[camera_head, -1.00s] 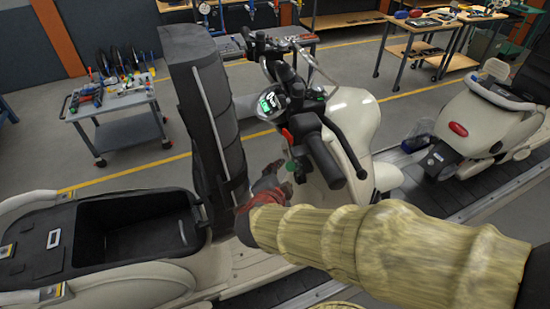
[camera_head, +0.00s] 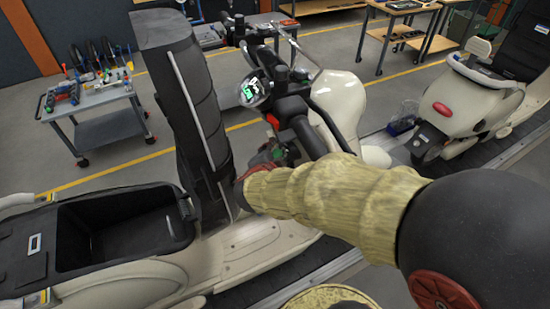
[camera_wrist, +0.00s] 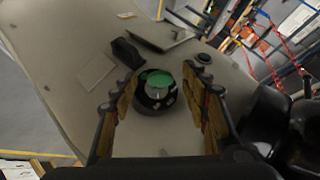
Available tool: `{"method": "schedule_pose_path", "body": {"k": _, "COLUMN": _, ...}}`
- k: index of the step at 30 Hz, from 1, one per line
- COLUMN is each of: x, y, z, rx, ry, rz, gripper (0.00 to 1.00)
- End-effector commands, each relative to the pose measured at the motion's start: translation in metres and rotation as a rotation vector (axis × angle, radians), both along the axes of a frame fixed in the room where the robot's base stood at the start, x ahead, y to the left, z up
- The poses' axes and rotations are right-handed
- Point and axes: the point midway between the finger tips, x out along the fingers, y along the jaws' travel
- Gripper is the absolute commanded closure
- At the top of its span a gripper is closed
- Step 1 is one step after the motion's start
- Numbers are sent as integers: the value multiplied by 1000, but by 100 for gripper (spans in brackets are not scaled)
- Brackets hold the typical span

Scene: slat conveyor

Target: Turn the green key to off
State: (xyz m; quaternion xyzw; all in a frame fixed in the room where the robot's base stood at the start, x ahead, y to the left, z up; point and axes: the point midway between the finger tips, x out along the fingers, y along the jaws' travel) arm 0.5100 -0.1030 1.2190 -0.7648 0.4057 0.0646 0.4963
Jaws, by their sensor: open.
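The green key (camera_wrist: 158,79) shows in the wrist view, its head over a round dark ignition lock (camera_wrist: 154,98) on the scooter's beige inner panel. My gripper (camera_wrist: 162,94) is open, with one finger to each side of the lock and key. No contact between fingers and key can be made out. In the head view my gripper (camera_head: 264,160) is at the scooter's front panel, below the handlebar and right of the raised black seat. The key is small there, and my arm partly covers the area.
The handlebar grip (camera_head: 308,138) hangs close above my gripper. The raised seat (camera_head: 185,95) stands close on the left, behind the open storage bin (camera_head: 130,222). A second scooter (camera_head: 465,105) is at the right. A tool cart (camera_head: 98,115) stands at the far left.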

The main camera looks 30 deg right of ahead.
Motion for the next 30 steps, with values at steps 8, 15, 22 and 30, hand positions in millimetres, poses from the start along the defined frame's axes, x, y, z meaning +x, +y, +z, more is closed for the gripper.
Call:
{"method": "schedule_pose_path", "body": {"k": 8, "x": 0, "y": 0, "z": 1, "rx": 0, "ry": -1, "rz": 0, "gripper": 58}}
{"method": "schedule_pose_path", "body": {"k": 15, "x": 0, "y": 0, "z": 1, "rx": 0, "ry": -1, "rz": 0, "gripper": 72}}
{"method": "schedule_pose_path", "body": {"k": 22, "x": 0, "y": 0, "z": 0, "rx": 0, "ry": -1, "rz": 0, "gripper": 85}}
{"method": "schedule_pose_path", "body": {"k": 30, "x": 0, "y": 0, "z": 0, "rx": 0, "ry": 0, "rz": 0, "gripper": 100}}
